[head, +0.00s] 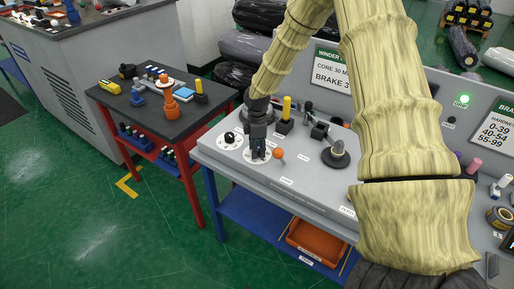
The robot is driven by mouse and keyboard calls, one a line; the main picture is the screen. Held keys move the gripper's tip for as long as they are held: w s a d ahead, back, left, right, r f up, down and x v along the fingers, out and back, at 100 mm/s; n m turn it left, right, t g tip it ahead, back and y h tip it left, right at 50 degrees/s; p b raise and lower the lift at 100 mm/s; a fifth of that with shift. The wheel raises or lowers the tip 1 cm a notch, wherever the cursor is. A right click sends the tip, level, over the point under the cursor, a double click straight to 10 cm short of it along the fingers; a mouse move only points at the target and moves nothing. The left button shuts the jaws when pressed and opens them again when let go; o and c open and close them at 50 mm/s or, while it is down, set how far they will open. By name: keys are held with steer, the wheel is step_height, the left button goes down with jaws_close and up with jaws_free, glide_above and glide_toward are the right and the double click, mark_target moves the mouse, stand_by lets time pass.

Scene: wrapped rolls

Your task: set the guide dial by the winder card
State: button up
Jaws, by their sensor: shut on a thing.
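The winder card (326,72) stands upright on the grey backboard. I read "WINDER", "CORE 30 M" and "BRAKE 3" on it, and my arm hides its right part. My gripper (258,154) points down at the left part of the grey bench top. It is shut on a dial knob over a round white dial plate (248,157); the fingers hide the knob and most of the scale. A second dial (230,138), with a black knob on a white disc, sits just left of it. The dial labels are too small to read, so I cannot tell which is the guide dial.
An orange ball knob (278,154) stands close right of my gripper. A dark mushroom-shaped knob (337,152) is farther right. A yellow-handled lever (286,115) stands behind. A red-legged side table (122,105) with tools is at left. A green lamp (464,99) glows at right.

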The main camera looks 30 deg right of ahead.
steer(key=shift+w+d, duration=0.1)
stand_by(0.4)
steer(key=o, duration=1)
steer(key=shift+o, duration=0.2)
step_height(320, 180, up, 12)
stand_by(0.4)
